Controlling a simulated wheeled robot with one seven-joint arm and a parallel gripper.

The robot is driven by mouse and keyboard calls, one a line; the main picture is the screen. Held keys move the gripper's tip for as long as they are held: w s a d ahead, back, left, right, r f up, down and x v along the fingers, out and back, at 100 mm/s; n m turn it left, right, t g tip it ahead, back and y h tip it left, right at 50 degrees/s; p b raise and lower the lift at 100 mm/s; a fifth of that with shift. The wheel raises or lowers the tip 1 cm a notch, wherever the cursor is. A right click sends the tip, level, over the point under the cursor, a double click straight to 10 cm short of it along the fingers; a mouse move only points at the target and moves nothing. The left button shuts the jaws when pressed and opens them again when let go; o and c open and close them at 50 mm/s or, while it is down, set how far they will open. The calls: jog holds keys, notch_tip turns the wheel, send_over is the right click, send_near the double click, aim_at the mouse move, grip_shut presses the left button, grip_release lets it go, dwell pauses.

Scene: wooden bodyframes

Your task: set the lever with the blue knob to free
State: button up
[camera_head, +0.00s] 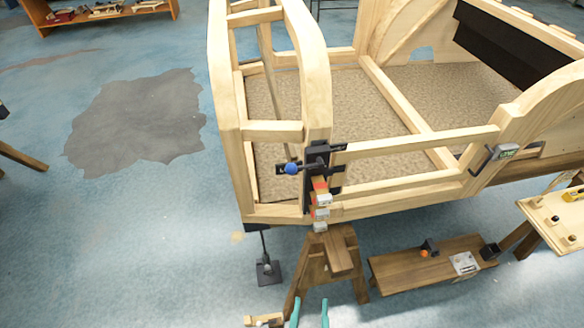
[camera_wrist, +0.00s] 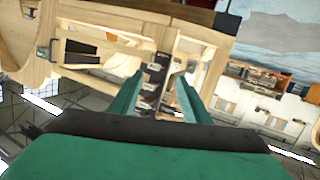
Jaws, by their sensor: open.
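The lever with the blue knob (camera_head: 291,169) is on a black clamp plate (camera_head: 317,180) fixed to the front corner post of the wooden bodyframe. The knob points left in the head view. Red and white labels (camera_head: 321,195) run down beside the plate. My gripper (camera_head: 310,313) shows at the bottom edge of the head view as two teal fingertips, apart and empty, below and short of the lever. In the wrist view the open teal fingers (camera_wrist: 155,92) frame the dark plate (camera_wrist: 154,75) with pale labels at a distance. The blue knob cannot be made out there.
The wooden bodyframe (camera_head: 271,131) fills the middle and right. A wooden trestle (camera_head: 327,262) stands under its corner. A low bench (camera_head: 425,268) with small items and a side table (camera_head: 560,225) are at right. The blue floor at left is open, with a grey patch (camera_head: 137,118).

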jog(key=w+r+n, duration=0.2)
jog(key=w+r, duration=0.1)
jog(key=w, duration=0.5)
jog(key=n+y, duration=1)
jog(key=n, duration=0.5)
send_near(294, 173)
jog(key=w, duration=0.2)
jog(key=x, duration=0.6)
jog(key=a+x, duration=0.1)
jog(key=x, duration=0.3)
jog(key=shift+s+f, duration=0.1)
jog(key=shift+s, duration=0.15)
grip_shut()
